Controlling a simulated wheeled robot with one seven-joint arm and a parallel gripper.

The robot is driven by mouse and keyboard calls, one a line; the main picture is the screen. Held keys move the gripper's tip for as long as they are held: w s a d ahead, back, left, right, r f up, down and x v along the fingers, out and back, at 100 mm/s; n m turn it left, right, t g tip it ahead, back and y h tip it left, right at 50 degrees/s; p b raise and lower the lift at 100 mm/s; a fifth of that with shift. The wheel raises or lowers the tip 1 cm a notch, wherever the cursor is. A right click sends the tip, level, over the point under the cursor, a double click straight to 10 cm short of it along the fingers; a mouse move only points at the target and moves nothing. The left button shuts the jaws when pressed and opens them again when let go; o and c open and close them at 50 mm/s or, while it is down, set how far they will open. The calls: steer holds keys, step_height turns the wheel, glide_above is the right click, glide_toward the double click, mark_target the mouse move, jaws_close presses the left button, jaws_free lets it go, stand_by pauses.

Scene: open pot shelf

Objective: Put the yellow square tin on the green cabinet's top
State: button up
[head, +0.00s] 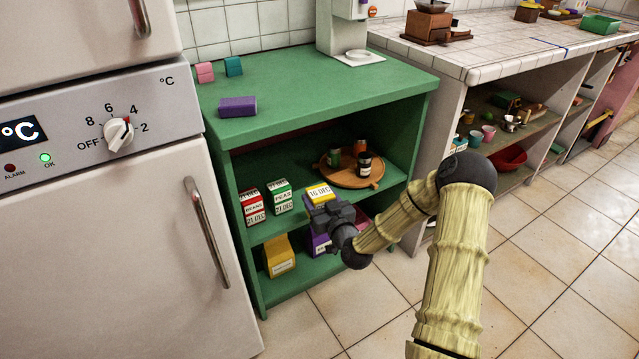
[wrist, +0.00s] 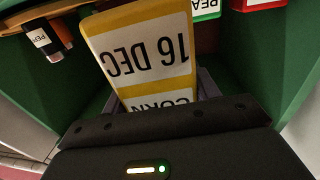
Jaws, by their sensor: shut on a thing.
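The yellow square tin (head: 319,192), with a white label reading "16 DEC", is at the front of the green cabinet's middle shelf. My gripper (head: 328,212) is shut on it from the front and hides its lower part. In the wrist view the tin (wrist: 146,51) fills the space ahead of my gripper (wrist: 160,105), with "16 DEC" and "CORN" upside down. I cannot tell whether the tin touches the shelf. The green cabinet's top (head: 310,90) is flat, with much bare room in the middle and right.
A purple block (head: 237,107), a pink block (head: 204,72) and a teal block (head: 233,66) lie on the top's left side. A red tin (head: 251,207) and green tin (head: 281,196) stand left of the yellow one. A round board (head: 377,180) with jars is behind. The fridge (head: 120,230) borders the left.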

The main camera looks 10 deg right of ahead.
steer(key=s+f+m+h+p, duration=0.1)
steer(key=s+f+h, duration=0.1)
steer(key=f, duration=0.4)
steer(key=s+a+f+m+h+p, duration=0.1)
steer(key=s+f, duration=0.3)
steer(key=f, duration=0.3)
steer(key=shift+s+a+f+h+p, duration=0.2)
steer(key=shift+s+a+h+p, duration=0.05)
steer(key=shift+s+h+p, duration=0.15)
